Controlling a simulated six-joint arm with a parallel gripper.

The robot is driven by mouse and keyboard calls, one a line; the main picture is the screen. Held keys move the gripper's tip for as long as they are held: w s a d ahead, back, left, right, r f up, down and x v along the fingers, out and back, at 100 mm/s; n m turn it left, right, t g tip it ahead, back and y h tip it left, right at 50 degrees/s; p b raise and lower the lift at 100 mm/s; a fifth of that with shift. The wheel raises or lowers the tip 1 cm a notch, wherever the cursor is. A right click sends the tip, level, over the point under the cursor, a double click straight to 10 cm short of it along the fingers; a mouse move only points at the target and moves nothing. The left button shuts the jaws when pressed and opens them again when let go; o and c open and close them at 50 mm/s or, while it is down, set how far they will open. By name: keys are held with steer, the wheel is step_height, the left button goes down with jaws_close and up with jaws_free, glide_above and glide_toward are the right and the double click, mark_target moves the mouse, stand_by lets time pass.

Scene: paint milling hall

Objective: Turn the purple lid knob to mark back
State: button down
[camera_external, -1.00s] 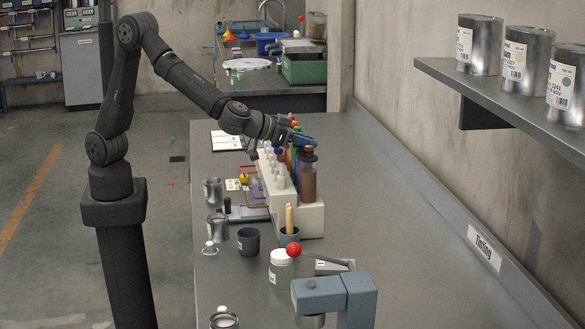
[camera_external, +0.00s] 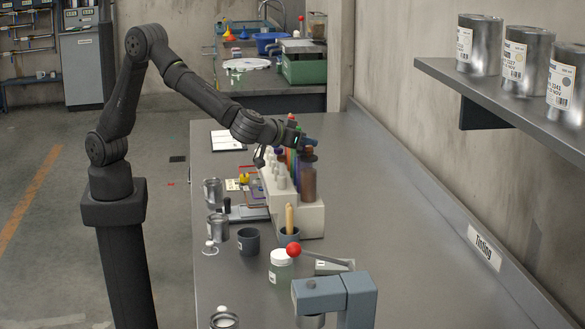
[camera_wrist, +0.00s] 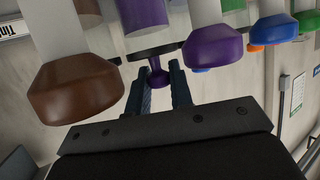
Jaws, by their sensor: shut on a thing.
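The purple lid knob (camera_wrist: 157,76) is the small dark purple piece between my two fingers in the wrist view. My gripper (camera_wrist: 160,78) is shut on it. A larger purple cap (camera_wrist: 213,48) is just to its right, and a purple cylinder (camera_wrist: 145,14) is above it.
In the wrist view a brown cap (camera_wrist: 80,88) is close on the left, and blue (camera_wrist: 272,33) and green caps are on the right. Cups, a jar (camera_external: 280,272) and a lever with a red ball are nearer.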

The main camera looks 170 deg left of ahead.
steer(key=shift+f+n+g+h, duration=0.1)
steer(key=shift+n+g+h, duration=0.3)
steer(key=shift+n, duration=0.1)
steer(key=c, duration=1.3)
jaws_free()
